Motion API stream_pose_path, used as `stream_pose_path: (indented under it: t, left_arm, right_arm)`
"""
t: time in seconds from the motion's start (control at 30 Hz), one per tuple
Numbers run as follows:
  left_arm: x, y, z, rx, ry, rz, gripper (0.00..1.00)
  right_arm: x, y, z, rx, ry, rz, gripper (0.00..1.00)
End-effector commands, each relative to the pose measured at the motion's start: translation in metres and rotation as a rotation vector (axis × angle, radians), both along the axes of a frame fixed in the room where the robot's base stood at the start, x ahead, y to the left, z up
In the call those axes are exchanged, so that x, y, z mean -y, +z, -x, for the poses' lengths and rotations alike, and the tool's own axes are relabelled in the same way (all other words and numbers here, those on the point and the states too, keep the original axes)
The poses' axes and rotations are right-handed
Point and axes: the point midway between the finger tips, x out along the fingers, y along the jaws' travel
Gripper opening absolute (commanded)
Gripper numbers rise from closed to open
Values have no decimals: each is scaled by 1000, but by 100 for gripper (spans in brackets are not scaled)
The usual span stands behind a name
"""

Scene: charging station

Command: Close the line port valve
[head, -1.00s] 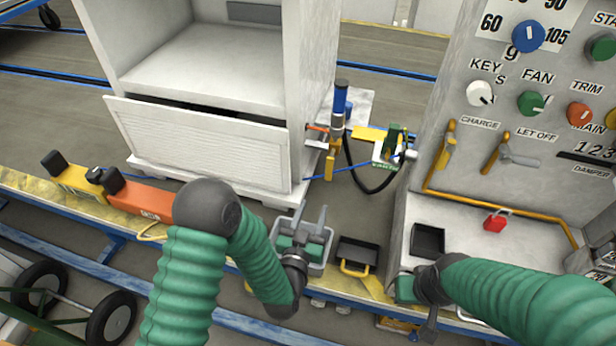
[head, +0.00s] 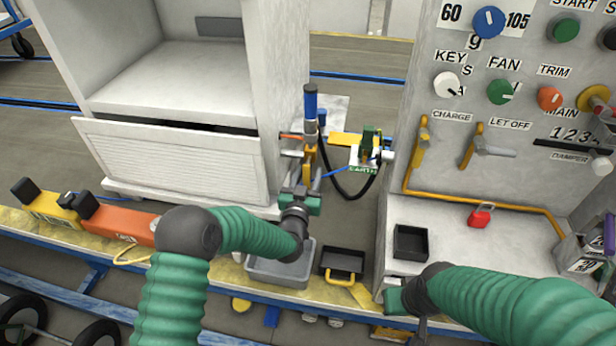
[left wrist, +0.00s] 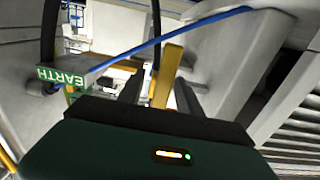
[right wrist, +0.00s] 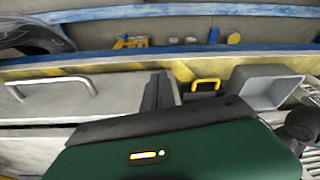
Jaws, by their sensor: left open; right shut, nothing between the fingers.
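A yellow lever (head: 310,160) stands upright below a blue-topped cylinder (head: 310,105) at the right side of the white cabinet; no label on it is readable, so I cannot confirm it is the line port valve. My left gripper (head: 301,188) is open just below and in front of this lever. In the left wrist view the yellow lever (left wrist: 166,75) appears between the two dark fingers (left wrist: 160,95), and contact cannot be told. My right gripper (right wrist: 158,90) is shut and empty, low by the grey panel's base; its fingertips are hard to see in the head view.
A green EARTH tag (left wrist: 88,74) and a blue cable (left wrist: 165,38) lie close to the left gripper. The white cabinet (head: 170,160) is to its left. A grey bin (head: 262,268) and a black tray (head: 340,262) are below. The panel has CHARGE (head: 420,142) and LET OFF (head: 471,145) levers.

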Motion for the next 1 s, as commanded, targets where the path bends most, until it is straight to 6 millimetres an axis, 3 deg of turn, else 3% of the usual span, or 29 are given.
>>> stream_pose_path:
  t: [0.2, 0.53, 1.0]
  left_arm:
    - [-1, 0, 0, -1, 0, 1, 42]
    - [-1, 0, 0, -1, 1, 0, 0]
    - [0, 0, 0, 0, 0, 0, 0]
  right_arm:
    - [0, 0, 0, 0, 0, 0, 0]
    - [0, 0, 0, 0, 0, 0, 0]
    - [0, 0, 0, 0, 0, 0, 0]
